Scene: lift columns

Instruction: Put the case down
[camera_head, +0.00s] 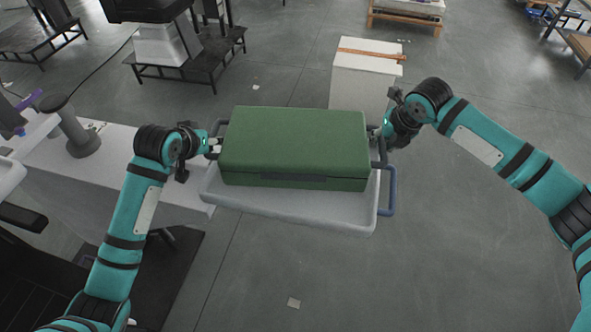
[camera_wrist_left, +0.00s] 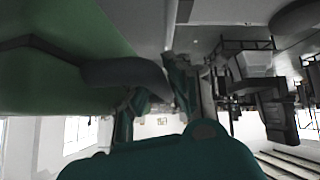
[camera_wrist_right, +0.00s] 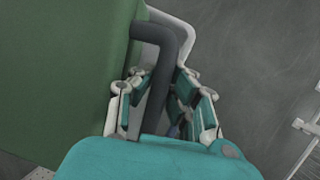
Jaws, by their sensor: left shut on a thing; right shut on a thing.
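The green case (camera_head: 293,140) is level, in or just above a white tray (camera_head: 300,212); I cannot tell whether it touches the tray floor. My left gripper (camera_head: 214,147) is shut on the case's grey handle at its left end. In the left wrist view that handle (camera_wrist_left: 122,72) runs to the fingers beside the green side. My right gripper (camera_head: 378,133) is shut on the handle at the right end. In the right wrist view this dark handle (camera_wrist_right: 158,75) passes between the fingers. The case hides most of the tray's inside.
A blue-grey tray handle (camera_head: 390,192) sticks out at the right. A white box with a brown strip (camera_head: 360,75) stands behind the case. A white table (camera_head: 115,165) is at the left. Open grey floor (camera_head: 430,230) lies at front and right.

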